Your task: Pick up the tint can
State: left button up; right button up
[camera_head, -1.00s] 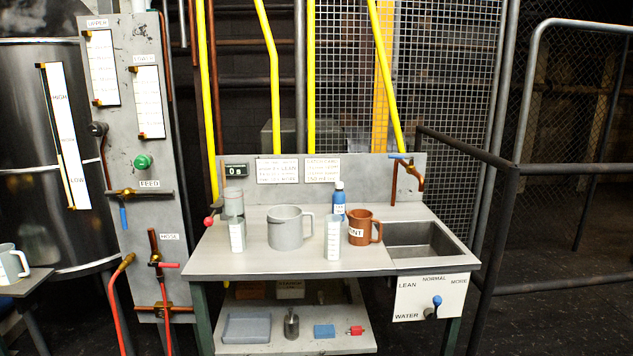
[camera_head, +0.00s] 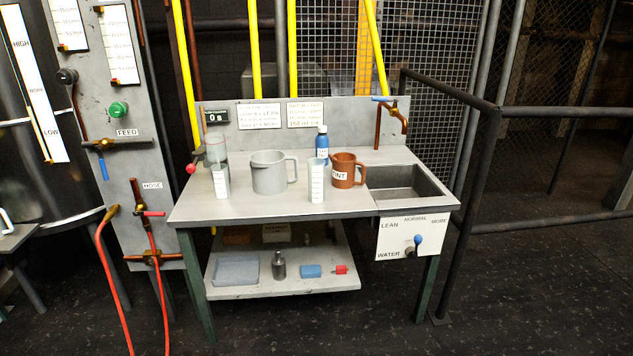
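The tint can (camera_head: 343,172) is a brown-orange mug-like can with a white label ending in "NT" and a handle on its right. It stands upright on the grey workbench (camera_head: 235,208), just left of the sink (camera_head: 405,186). A white graduated cylinder (camera_head: 317,184) stands close to its left and in front. A blue bottle (camera_head: 322,143) stands behind and to its left. Neither of my grippers shows in the head view.
A large grey jug (camera_head: 269,175) and a clear-topped cylinder (camera_head: 218,170) stand on the bench's left half. A tap (camera_head: 392,115) rises behind the sink. A dark railing (camera_head: 478,200) runs along the right. The lower shelf holds a tray (camera_head: 237,270). Dark floor in front is clear.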

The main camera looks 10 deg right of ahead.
aim_at(343, 164)
jog(key=u, duration=0.45)
jog(key=i, duration=1.5)
jog(key=z, duration=0.35)
